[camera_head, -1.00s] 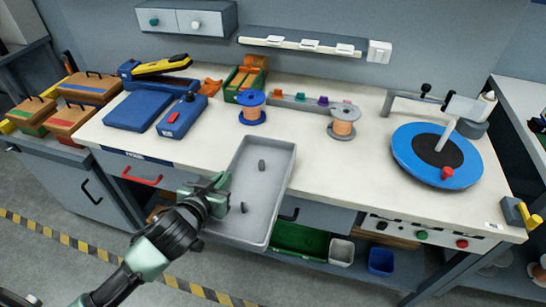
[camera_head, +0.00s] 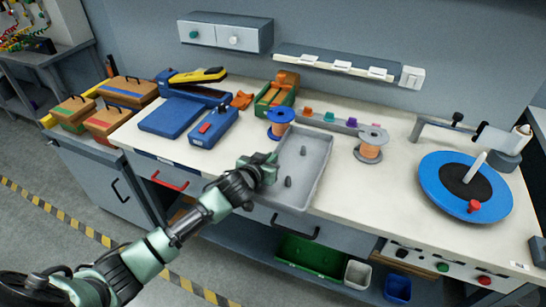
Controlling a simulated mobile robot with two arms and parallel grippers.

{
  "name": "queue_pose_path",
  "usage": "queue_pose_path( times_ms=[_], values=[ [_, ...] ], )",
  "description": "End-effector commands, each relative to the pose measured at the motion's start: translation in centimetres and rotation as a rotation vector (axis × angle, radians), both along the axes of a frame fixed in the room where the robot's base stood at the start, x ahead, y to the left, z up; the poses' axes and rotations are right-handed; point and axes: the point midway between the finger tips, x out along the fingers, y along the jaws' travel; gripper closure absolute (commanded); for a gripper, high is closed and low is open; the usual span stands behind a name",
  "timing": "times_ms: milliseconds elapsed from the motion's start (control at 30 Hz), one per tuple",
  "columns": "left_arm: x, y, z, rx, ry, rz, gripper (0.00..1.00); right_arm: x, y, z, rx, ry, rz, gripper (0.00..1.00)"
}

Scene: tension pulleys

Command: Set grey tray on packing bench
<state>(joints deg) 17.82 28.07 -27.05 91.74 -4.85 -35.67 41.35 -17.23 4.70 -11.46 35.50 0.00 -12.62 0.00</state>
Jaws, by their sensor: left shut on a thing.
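The grey tray (camera_head: 312,166) is a shallow rectangular tray with two small dark pieces standing in it. It lies over the front middle of the white-topped packing bench (camera_head: 385,205), its near end at the bench's front edge. I cannot tell whether its underside touches the top. My left gripper (camera_head: 266,168) is shut on the tray's left rim; the fingertips are partly hidden by the gripper body. My right gripper is not in view.
Two wire spools, one blue (camera_head: 280,123) and one grey (camera_head: 371,145), stand close to the tray's far end and right side. A blue turntable (camera_head: 440,190) stands at the right. Blue tools (camera_head: 213,127) sit at the left. Bench top between tray and turntable is clear.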

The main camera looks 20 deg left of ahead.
Motion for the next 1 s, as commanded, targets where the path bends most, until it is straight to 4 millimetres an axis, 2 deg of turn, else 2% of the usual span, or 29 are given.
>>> queue_pose_path(
  times_ms=[33,100,233,600,700,1000],
  values=[
    [1.2,-0.1,0.5,-0.002,-0.006,0.000,1.00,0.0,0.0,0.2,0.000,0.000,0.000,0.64],
    [2.2,-0.1,0.5,-0.002,-0.005,0.001,1.00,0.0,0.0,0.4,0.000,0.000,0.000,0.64],
    [1.9,-0.1,-1.2,-0.002,-0.001,-0.001,1.00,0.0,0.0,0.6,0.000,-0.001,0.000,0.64],
    [1.9,-0.1,-1.6,-0.003,-0.004,-0.001,1.00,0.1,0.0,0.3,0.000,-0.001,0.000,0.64],
    [1.8,-0.1,-1.7,0.001,0.000,-0.001,0.73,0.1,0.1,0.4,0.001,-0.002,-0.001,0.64],
    [1.8,-0.1,-1.6,0.001,-0.001,-0.001,0.73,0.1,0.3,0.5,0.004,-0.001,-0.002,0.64]
  ],
)
